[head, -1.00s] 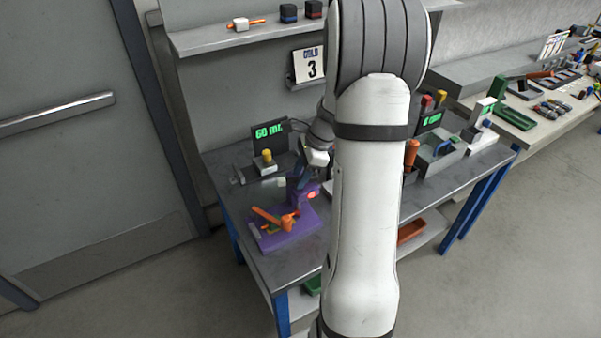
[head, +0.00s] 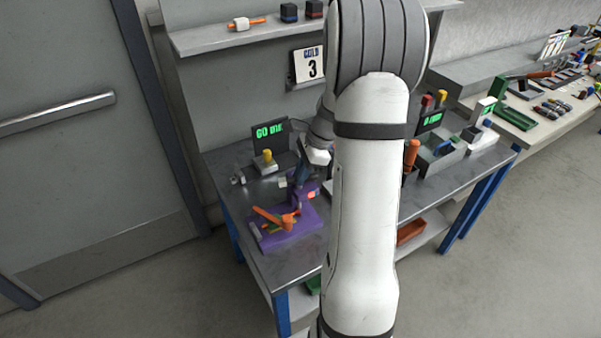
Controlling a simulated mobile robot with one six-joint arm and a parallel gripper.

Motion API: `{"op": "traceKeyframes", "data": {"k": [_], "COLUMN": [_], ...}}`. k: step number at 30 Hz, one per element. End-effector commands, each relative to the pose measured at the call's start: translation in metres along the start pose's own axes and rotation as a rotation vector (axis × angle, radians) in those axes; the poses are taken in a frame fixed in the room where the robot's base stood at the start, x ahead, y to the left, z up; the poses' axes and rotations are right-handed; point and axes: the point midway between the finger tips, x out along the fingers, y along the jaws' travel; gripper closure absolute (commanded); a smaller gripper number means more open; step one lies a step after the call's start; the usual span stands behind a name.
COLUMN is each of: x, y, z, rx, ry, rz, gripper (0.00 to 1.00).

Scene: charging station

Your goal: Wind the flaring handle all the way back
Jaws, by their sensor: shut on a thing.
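A purple flaring tool (head: 284,236) stands on the grey workbench, left of my arm. A long orange lever (head: 268,216) lies across its front part. At its back right is an upright purple part with an orange patch (head: 312,193). My gripper (head: 302,178) is at the top of this upright part, pointing down. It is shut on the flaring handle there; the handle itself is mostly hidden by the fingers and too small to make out. My arm covers the area just right of the tool.
Behind the tool are a dark display with green text (head: 268,135) and a block with a yellow knob (head: 266,161). A grey caddy (head: 441,158) and an orange-handled tool (head: 411,153) stand to the right. The bench's front left is clear.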

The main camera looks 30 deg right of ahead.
Motion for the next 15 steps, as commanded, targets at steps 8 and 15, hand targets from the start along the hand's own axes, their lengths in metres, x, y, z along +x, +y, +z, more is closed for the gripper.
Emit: {"op": "traceKeyframes", "data": {"k": [8, 15], "x": [-0.0004, -0.0004], "y": [-0.0019, -0.0036], "z": [0.0006, 0.0007], "rx": [-0.179, -0.388], "ry": [0.0, 0.0], "rz": [0.074, 0.16], "gripper": [1.0, 1.0]}}
